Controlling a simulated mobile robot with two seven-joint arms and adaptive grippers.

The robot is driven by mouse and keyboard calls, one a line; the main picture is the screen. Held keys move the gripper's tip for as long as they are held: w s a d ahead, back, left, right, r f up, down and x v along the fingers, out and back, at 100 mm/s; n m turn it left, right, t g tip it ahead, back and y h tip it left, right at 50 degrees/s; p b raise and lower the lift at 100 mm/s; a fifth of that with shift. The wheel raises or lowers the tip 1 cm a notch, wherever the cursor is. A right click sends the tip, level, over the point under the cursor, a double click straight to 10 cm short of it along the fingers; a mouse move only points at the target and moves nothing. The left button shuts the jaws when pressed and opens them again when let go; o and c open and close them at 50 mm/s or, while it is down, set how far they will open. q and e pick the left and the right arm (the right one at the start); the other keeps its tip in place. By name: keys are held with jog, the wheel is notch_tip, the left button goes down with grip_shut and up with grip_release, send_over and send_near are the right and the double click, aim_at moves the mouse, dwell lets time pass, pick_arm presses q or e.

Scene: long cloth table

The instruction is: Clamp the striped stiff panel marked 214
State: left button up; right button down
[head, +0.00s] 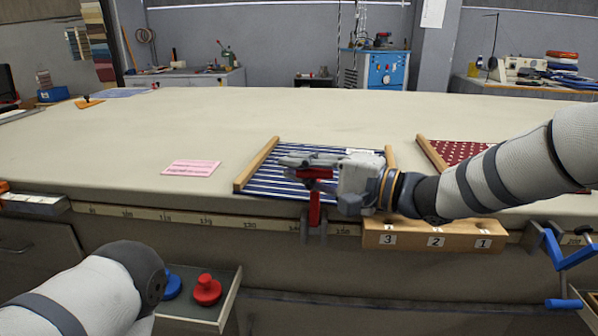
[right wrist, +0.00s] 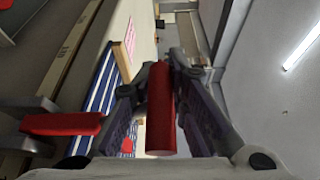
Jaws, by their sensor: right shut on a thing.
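The blue-and-white striped panel (head: 272,184) lies at the table's front edge between two wooden side strips. Its stripes also show in the right wrist view (right wrist: 102,88). No 214 mark is legible. A red clamp (head: 315,206) is at the table edge in front of the panel, its grey lower part hanging below the edge. I cannot tell whether it presses on the panel. My right gripper (head: 300,161) is over the panel, shut on the clamp's red upper part; a red cylinder (right wrist: 161,112) sits between its fingers in the wrist view. My left gripper is out of view.
A wooden block numbered 3, 2, 1 (head: 434,246) is on the table front. A red dotted panel (head: 452,152) lies to the right, a pink sheet (head: 191,168) to the left. A blue clamp (head: 556,258) hangs at the right edge. An open drawer (head: 226,298) holds red and blue knobs.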

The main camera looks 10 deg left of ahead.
jog(key=shift+w+d+f, duration=0.2)
jog(key=shift+w+f, duration=0.05)
jog(key=shift+w, duration=0.05)
jog(key=c, duration=1.7)
grip_release()
jog(key=shift+w, duration=0.15)
